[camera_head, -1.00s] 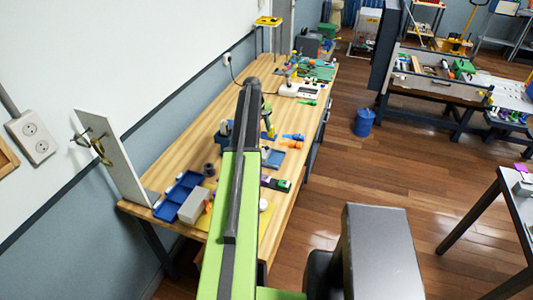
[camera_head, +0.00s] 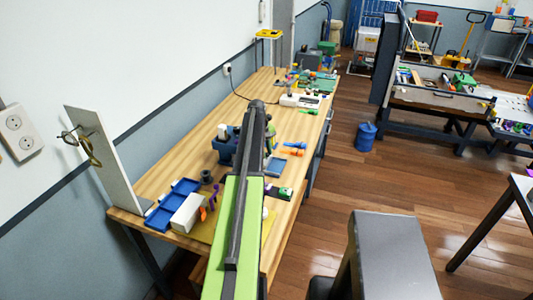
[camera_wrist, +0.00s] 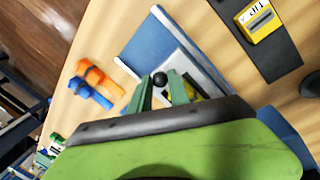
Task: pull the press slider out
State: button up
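In the wrist view, a black ball knob (camera_wrist: 160,79) sits over a grey metal plate (camera_wrist: 187,55) on a blue base (camera_wrist: 150,43); this looks like the press slider with its knob. The green fingers of my gripper (camera_wrist: 162,90) are apart, on either side of the knob and close to it. I cannot tell whether they touch it. In the head view a blue press-like body (camera_head: 224,147) stands on the bench, left of my arm, and a blue plate (camera_head: 275,167) lies right of it. My arm hides my gripper there.
Orange and blue clamps (camera_head: 292,149) lie to the right of my arm. A blue tray (camera_head: 172,205) and a white block (camera_head: 187,213) are at the bench's near end. A dark strip with a yellow label box (camera_wrist: 262,20) is beyond the slider. An upright white panel (camera_head: 104,160) stands at left.

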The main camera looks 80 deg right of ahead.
grip_shut()
dwell(1.0)
